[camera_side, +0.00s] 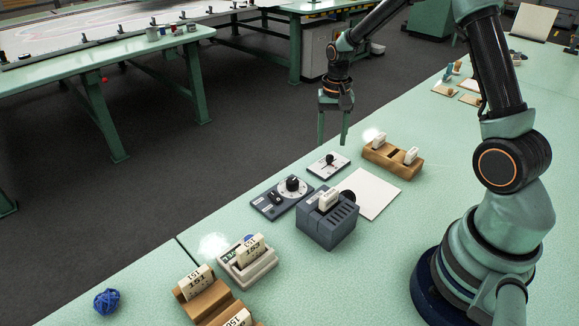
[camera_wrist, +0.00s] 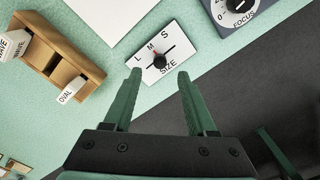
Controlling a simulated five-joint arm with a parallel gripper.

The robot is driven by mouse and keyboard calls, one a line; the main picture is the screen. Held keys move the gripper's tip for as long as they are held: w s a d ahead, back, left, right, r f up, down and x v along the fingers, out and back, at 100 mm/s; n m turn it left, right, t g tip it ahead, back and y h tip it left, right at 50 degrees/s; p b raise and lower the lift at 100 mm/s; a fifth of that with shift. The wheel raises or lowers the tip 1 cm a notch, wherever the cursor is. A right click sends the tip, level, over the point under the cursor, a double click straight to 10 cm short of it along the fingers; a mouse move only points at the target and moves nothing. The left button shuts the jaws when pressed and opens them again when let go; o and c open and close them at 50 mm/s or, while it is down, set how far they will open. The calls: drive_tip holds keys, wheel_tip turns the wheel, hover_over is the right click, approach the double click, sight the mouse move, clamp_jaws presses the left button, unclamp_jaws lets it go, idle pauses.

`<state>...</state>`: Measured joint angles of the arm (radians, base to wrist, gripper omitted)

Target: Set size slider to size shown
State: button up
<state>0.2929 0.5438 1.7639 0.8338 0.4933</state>
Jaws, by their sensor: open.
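The size slider is a small white plate (camera_side: 320,168) with a black knob (camera_side: 330,159). My gripper (camera_side: 332,143) is open and empty, above the plate, fingers pointing down. In the wrist view its fingertips (camera_wrist: 159,74) appear on either side of the knob, not touching it.
A dial panel marked FOCUS (camera_wrist: 235,12) lies beside the slider; it also shows in the side view (camera_side: 268,206).

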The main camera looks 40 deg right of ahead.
sight(330, 156)
drive_tip(key=shift+f, duration=2.6)
clamp_jaws()
